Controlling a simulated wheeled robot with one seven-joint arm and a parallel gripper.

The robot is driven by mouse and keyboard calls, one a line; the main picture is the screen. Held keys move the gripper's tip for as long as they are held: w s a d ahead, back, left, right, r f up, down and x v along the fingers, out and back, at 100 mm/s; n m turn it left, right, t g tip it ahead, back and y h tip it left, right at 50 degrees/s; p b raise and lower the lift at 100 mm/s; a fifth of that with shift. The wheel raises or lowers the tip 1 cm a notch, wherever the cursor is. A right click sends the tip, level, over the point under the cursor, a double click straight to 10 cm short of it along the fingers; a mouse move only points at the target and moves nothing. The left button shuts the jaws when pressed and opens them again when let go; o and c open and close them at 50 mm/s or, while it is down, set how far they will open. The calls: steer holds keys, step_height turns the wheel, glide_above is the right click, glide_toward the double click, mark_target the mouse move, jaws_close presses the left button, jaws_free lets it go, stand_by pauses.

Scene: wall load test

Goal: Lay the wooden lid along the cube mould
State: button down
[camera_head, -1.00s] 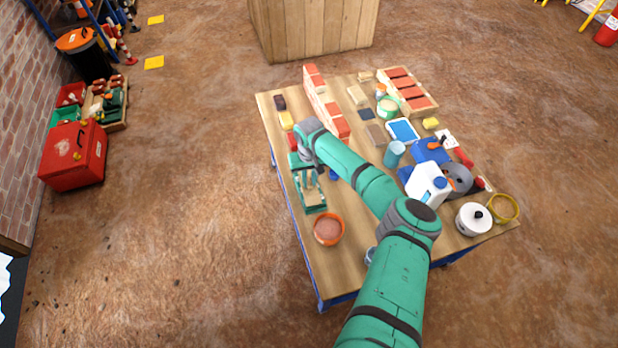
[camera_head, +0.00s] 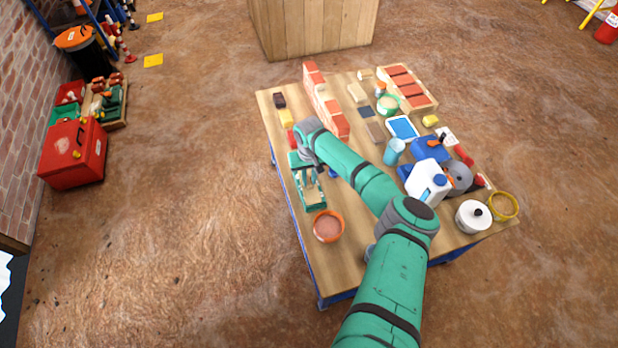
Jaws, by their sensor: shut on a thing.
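The cube mould appears as a small green frame (camera_head: 322,204) at the left side of the wooden table, with a pale surface showing inside it. My gripper (camera_head: 309,180) points down at the mould and is shut on a small pale piece, which looks like the wooden lid (camera_head: 313,197). The lid's edges are hard to make out at this size, and the gripper and green parts partly hide it. I cannot tell whether the lid touches the mould.
An orange bowl (camera_head: 328,226) stands just in front of the mould. A red brick wall (camera_head: 325,103) stands behind my wrist. A white jug (camera_head: 427,184), blue cup (camera_head: 394,151) and white pot (camera_head: 473,217) crowd the right side. The table's front left is bare.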

steer(key=shift+f, duration=0.15)
steer(key=c, duration=1.6)
jaws_free()
step_height(320, 180, up, 11)
steer(key=shift+f, duration=0.1)
